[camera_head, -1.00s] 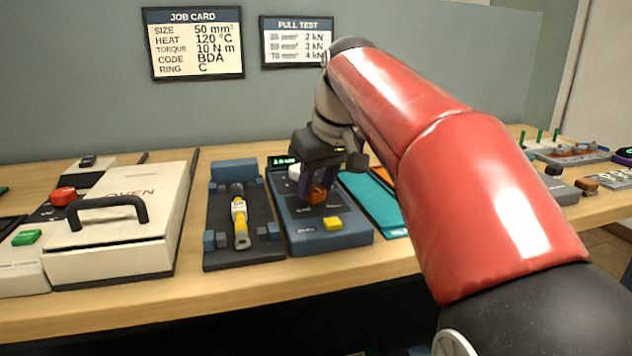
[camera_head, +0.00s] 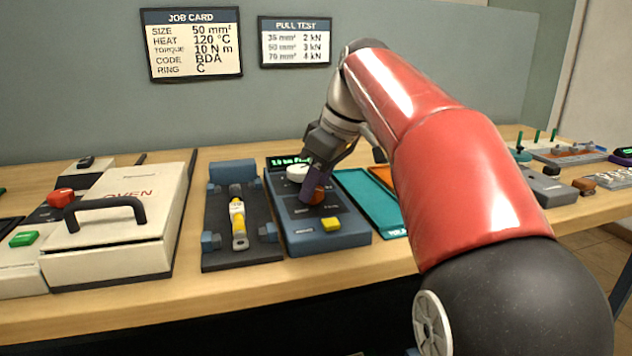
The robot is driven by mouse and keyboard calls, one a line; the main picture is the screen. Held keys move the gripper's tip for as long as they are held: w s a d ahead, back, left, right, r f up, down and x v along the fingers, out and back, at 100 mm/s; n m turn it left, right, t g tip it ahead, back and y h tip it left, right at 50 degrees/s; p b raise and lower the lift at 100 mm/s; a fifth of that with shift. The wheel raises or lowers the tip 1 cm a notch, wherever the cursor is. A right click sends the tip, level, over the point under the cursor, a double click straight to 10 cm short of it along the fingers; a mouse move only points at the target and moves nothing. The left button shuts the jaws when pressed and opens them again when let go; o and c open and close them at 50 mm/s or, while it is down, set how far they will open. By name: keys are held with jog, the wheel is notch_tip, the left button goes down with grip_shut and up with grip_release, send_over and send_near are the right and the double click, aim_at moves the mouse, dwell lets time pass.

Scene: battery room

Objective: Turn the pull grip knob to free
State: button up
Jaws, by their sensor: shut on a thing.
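The pull tester (camera_head: 345,238) is a blue-grey box on the bench. It has a small green-lit display (camera_head: 288,161), a white dial (camera_head: 297,173) and a yellow button (camera_head: 331,224). An orange knob (camera_head: 319,196), which I take to be the pull grip knob, sits on its top face. My gripper (camera_head: 315,189) comes down on this knob from above and is shut on it, with the wrist leaning to the right. The fingers hide much of the knob, so its pointer and setting cannot be read.
Further left is a white oven (camera_head: 110,235) with a black handle. A teal tray (camera_head: 372,207) lies close on the right. My red arm covers the bench's middle right.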

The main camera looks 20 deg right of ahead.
jog(key=o, duration=1)
jog(key=shift+c, duration=0.2)
jog(key=shift+r, duration=0.1)
jog(key=v, duration=0.7)
jog(key=shift+s+r, duration=0.15)
jog(key=shift+r, duration=0.1)
jog(key=shift+d, duration=0.15)
